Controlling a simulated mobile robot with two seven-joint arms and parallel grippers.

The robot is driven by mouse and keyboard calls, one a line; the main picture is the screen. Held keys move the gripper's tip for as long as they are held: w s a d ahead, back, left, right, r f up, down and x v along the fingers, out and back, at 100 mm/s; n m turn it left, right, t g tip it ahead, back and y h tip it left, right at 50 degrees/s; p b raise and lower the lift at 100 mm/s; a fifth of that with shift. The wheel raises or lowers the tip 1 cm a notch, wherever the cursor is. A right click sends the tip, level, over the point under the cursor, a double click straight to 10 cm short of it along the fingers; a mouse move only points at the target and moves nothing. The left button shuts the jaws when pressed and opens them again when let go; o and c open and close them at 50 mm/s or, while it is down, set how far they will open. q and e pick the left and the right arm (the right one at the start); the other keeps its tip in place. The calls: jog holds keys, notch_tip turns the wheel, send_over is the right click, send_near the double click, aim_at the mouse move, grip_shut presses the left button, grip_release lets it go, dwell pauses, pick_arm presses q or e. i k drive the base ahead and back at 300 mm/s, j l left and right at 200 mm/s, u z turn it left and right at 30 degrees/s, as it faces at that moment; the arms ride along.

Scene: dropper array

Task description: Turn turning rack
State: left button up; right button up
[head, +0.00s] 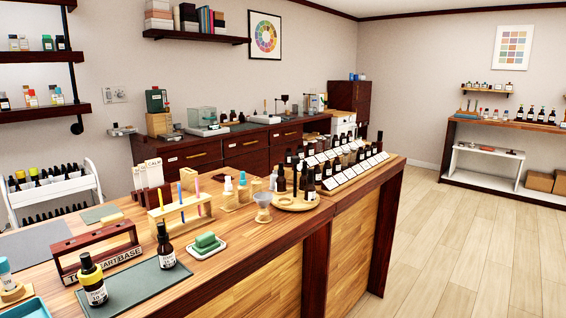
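A round wooden rack (297,207) stands on the wooden counter, near the middle of the view. It looks like the turning rack. Several dark bottles (281,180) stand upright on it, some with labels. The bottles hide much of its top, so I cannot tell how it is turned. Neither of my grippers is in view.
A small grey cup on a stand (263,200) is just left of the round rack. A stepped row of labelled bottles (345,165) stands behind it. Floor (480,230) at right is clear.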

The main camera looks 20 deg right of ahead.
aim_at(295, 179)
jog(key=i+l+z, duration=0.1)
jog(key=l, duration=0.25)
jog(key=i+l, duration=0.1)
jog(key=l, duration=0.3)
jog(key=i+l+z, duration=0.15)
jog(key=l, duration=0.2)
jog(key=i+l+z, duration=0.1)
jog(key=l, duration=0.25)
